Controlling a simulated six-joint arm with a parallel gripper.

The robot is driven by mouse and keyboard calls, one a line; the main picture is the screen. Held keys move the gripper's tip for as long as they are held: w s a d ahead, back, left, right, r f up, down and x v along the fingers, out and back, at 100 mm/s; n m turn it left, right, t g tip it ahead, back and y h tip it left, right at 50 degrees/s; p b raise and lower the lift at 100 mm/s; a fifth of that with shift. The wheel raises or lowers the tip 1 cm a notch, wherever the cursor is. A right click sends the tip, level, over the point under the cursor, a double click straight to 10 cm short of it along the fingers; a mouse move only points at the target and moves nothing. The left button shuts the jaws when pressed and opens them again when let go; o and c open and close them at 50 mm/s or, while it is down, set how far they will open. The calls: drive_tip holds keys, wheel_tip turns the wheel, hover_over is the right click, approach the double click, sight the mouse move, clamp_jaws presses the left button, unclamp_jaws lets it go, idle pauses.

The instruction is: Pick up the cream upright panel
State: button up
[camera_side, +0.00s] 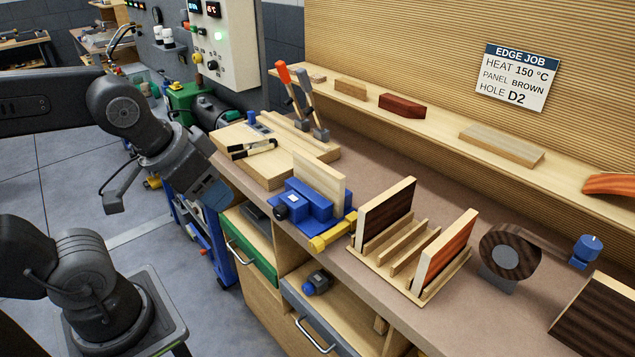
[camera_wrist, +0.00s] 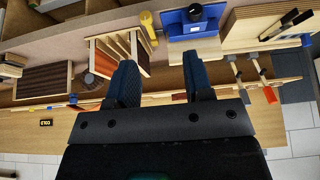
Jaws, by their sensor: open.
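The cream upright panel (camera_side: 320,178) stands in a blue vise (camera_side: 305,203) on the bench in the side view. In the wrist view the panel (camera_wrist: 195,50) shows as a pale strip beside the vise (camera_wrist: 190,25). My gripper (camera_side: 213,192) is to the left of the vise and apart from the panel. In the wrist view my gripper (camera_wrist: 160,80) shows two dark blue fingers spread apart with nothing held between them.
A wooden rack (camera_side: 398,280) right of the vise holds a brown-faced panel (camera_side: 386,213) and an orange-faced panel (camera_side: 447,250). A dark roll (camera_side: 508,250) is farther right. A shelf (camera_side: 440,125) runs along the back wall.

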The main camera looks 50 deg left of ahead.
drive_tip(key=shift+r, duration=0.1)
drive_tip(key=w+a+r+n+g, duration=0.1)
drive_tip(key=w+r+n+g, duration=0.1)
drive_tip(key=w+r+n, duration=0.45)
drive_tip(key=n+g+y, duration=0.3)
drive_tip(key=n+g, duration=0.1)
drive_tip(key=n, duration=0.8)
hover_over(318, 162)
drive_tip(key=d, duration=0.2)
wheel_tip(318, 162, down, 7)
drive_tip(key=shift+m, duration=0.25)
drive_tip(key=x, duration=0.7)
drive_tip(key=shift+w+d+f, duration=0.1)
drive_tip(key=shift+w+f, duration=0.05)
drive_tip(key=shift+f, duration=0.05)
drive_tip(key=shift+d+x, duration=0.15)
drive_tip(key=shift+x, duration=1.2)
drive_tip(key=shift+d+x, duration=0.1)
drive_tip(key=shift+x, duration=1.25)
clamp_jaws()
